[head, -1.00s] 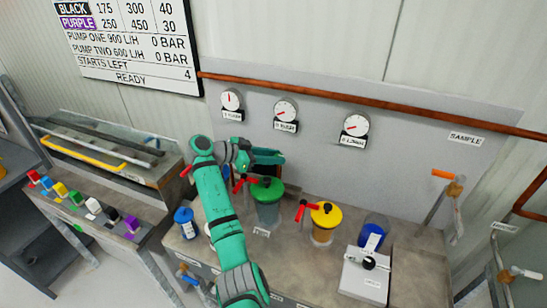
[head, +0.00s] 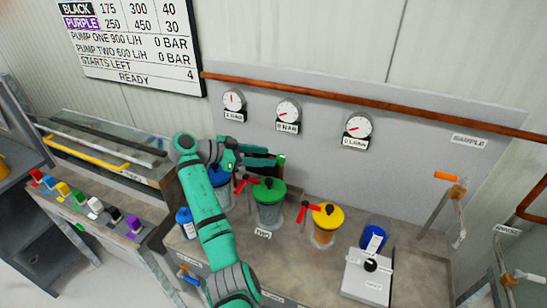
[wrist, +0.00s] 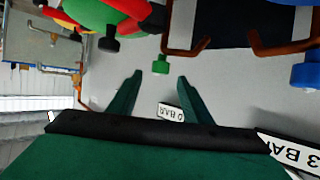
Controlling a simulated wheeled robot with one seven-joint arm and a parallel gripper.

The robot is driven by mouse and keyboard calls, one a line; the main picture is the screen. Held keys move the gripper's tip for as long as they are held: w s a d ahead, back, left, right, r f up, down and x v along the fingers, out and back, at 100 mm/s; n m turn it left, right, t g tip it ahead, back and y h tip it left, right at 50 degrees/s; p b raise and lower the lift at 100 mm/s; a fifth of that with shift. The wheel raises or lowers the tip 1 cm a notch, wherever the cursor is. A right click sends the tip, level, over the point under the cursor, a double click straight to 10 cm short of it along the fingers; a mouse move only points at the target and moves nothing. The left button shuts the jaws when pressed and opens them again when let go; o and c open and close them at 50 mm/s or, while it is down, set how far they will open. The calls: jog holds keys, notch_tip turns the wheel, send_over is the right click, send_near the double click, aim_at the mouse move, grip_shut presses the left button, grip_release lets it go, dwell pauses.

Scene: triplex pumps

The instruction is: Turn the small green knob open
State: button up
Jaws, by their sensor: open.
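My gripper (wrist: 160,79) is open, its two dark green fingers apart with nothing held between them. In the wrist view a small green knob (wrist: 160,65) shows just ahead of the fingers, closer to the left fingertip. I cannot tell whether it touches that finger. In the head view my gripper (head: 268,157) is behind the green-lidded pump (head: 267,191), in front of the grey back panel. A small green piece (head: 282,160) shows at the fingertips there and may be the knob; it is partly hidden.
Red handles (head: 245,181) stick out beside the pumps. A yellow-lidded pump (head: 326,213) stands to the right and a blue pump (head: 220,178) to the left, partly behind my arm. Gauges (head: 287,110) hang on the panel below a copper pipe (head: 370,101).

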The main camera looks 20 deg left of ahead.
jog(key=shift+v, duration=3)
jog(key=shift+w+d+f, duration=0.1)
jog(key=shift+f, duration=0.05)
